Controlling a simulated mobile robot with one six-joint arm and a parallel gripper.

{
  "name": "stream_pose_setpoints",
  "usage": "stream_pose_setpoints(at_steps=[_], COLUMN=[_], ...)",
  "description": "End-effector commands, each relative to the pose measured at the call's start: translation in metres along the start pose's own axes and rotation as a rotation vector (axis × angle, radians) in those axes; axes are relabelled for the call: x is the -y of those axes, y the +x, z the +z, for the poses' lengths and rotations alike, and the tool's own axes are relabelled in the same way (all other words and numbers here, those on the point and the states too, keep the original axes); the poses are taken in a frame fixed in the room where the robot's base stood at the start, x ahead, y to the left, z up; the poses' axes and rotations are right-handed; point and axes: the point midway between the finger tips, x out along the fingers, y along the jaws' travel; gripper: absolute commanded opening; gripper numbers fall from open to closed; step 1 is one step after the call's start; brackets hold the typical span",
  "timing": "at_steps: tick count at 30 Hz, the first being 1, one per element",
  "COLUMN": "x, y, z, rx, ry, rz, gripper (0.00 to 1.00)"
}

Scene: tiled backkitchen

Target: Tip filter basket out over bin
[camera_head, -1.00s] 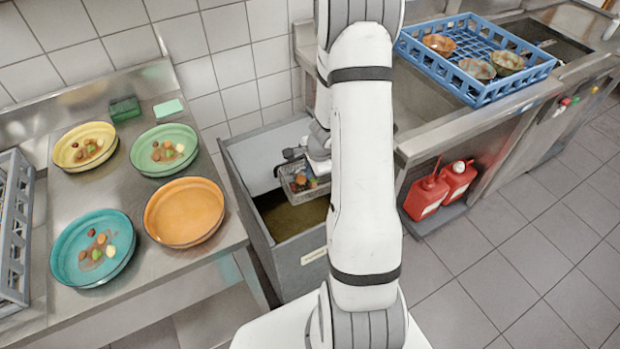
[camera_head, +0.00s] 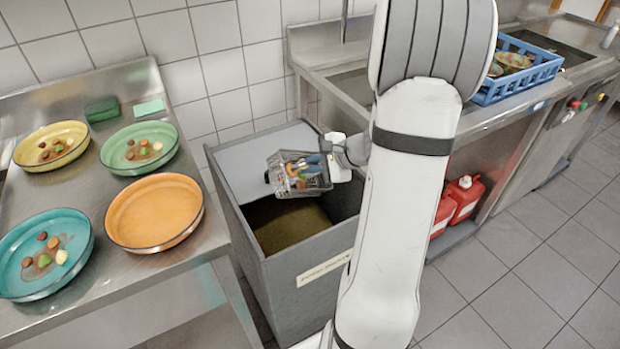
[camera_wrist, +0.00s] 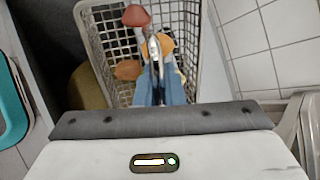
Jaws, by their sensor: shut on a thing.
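The wire filter basket (camera_head: 299,185) hangs over the open top of the grey bin (camera_head: 298,262), with coloured food scraps inside. It looks tilted, its open side turned partly toward the head camera. My gripper (camera_head: 318,164) is at the basket's right side, shut on it. In the wrist view, the blue fingers of my gripper (camera_wrist: 160,82) close on a metal part of the basket (camera_wrist: 103,42). A red and some orange-brown scraps show beside the fingers. The lower inside of the bin is dark yellow-brown.
Left of the bin, a steel counter (camera_head: 110,278) holds yellow, green, teal and orange bowls; the orange bowl (camera_head: 154,212) looks empty. Right of the bin stand a steel sink and a blue rack (camera_head: 520,78). Red canisters (camera_head: 463,198) sit below.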

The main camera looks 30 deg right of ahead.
Motion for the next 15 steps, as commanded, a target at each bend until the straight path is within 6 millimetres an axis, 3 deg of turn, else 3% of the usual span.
stream_pose_setpoints(at_steps=[15], x=[-0.0092], y=[0.0017], z=[-0.0103], rx=[0.244], ry=[0.049], rz=[-0.24], gripper=[0.0])
